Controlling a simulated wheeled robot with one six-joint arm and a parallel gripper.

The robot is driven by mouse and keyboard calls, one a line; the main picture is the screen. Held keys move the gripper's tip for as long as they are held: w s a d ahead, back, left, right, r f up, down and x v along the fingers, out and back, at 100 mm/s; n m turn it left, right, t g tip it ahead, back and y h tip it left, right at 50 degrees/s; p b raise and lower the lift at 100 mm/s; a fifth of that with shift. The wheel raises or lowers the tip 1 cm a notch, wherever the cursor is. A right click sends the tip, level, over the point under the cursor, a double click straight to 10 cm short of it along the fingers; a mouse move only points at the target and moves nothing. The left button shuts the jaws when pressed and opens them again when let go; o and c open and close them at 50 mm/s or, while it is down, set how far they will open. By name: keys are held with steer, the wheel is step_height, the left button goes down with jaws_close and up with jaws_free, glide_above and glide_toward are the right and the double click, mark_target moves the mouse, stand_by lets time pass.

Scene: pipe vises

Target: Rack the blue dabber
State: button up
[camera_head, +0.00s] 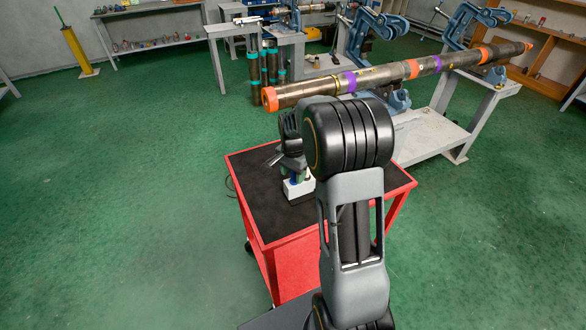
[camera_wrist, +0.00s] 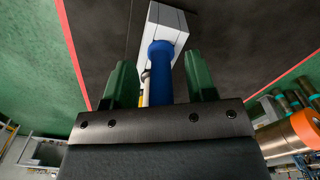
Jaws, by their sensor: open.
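The blue dabber (camera_wrist: 160,72) shows in the wrist view as a blue cylinder between my fingers, its far end meeting a white block (camera_wrist: 168,18). I cannot tell how deep it sits in the block. My gripper (camera_wrist: 160,60) is open, with one green finger on each side of the dabber and gaps between. In the head view the white block (camera_head: 296,189) stands on the red cart's dark top, with my gripper (camera_head: 298,172) just above it. The dabber is mostly hidden there by my arm.
The red cart (camera_head: 283,252) has a mostly clear black top with a dark cable at its left edge. Behind it a long pipe (camera_head: 385,76) with orange and purple bands lies across blue vises (camera_head: 367,38) on a grey bench. Green floor is free at left.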

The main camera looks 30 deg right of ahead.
step_height(320, 180, up, 14)
stand_by(0.6)
steer(key=shift+f, duration=0.15)
steer(key=s+a+f+n+t, duration=0.1)
steer(key=s+a+n, duration=0.4)
steer(key=s, duration=0.4)
steer(key=s+a+f+n+t, duration=0.1)
steer(key=s+a+n+t, duration=0.1)
steer(key=s+a+n, duration=0.3)
steer(key=s+n, duration=0.2)
steer(key=s, duration=0.2)
steer(key=shift+s+f+n+t, duration=0.3)
steer(key=shift+f+n, duration=0.1)
